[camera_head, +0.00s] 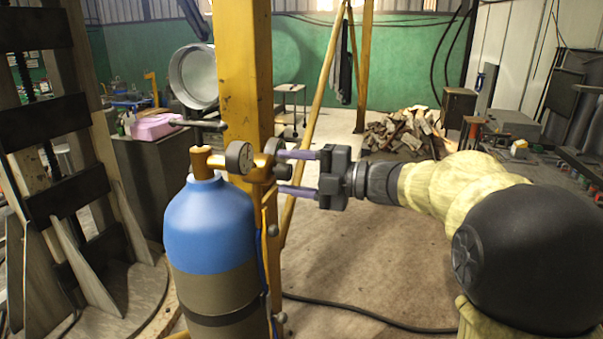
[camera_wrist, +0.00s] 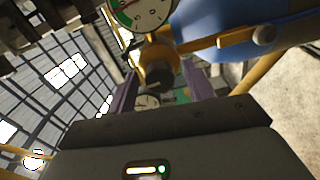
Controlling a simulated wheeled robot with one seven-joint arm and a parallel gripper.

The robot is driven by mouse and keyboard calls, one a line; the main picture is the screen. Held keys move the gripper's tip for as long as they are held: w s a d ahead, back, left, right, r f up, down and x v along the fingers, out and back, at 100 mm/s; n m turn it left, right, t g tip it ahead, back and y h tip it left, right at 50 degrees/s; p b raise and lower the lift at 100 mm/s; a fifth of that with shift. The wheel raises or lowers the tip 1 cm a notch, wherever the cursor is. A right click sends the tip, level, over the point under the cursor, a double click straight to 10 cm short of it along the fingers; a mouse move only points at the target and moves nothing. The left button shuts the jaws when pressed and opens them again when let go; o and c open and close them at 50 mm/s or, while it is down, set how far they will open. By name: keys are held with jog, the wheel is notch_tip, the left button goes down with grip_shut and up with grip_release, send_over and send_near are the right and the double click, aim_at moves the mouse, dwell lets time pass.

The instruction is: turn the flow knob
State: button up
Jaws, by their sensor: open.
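A blue-topped gas cylinder (camera_head: 210,225) stands upright in the head view, with a brass valve and regulator (camera_head: 262,163) on top and a round gauge (camera_head: 239,157) facing out. My gripper (camera_head: 280,172) reaches in from the right, its two purple fingers apart, one above the other, with tips at the regulator's right side. In the wrist view a brown, rounded flow knob (camera_wrist: 158,73) lies between the tips of my open gripper (camera_wrist: 159,80). Whether the fingers touch it I cannot tell. In the head view the knob is hard to make out.
A yellow post (camera_head: 245,70) rises right behind the cylinder. A wooden frame with black bars (camera_head: 60,120) stands at the left. A cable (camera_head: 370,317) lies on the floor. A woodpile (camera_head: 402,132) is farther back. The floor between is mostly clear.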

jog(key=shift+d, duration=0.1)
jog(key=shift+d, duration=0.35)
jog(key=b+v, duration=0.4)
jog(key=v, duration=1.2)
jog(key=shift+s+d, duration=0.25)
jog(key=shift+s, duration=0.1)
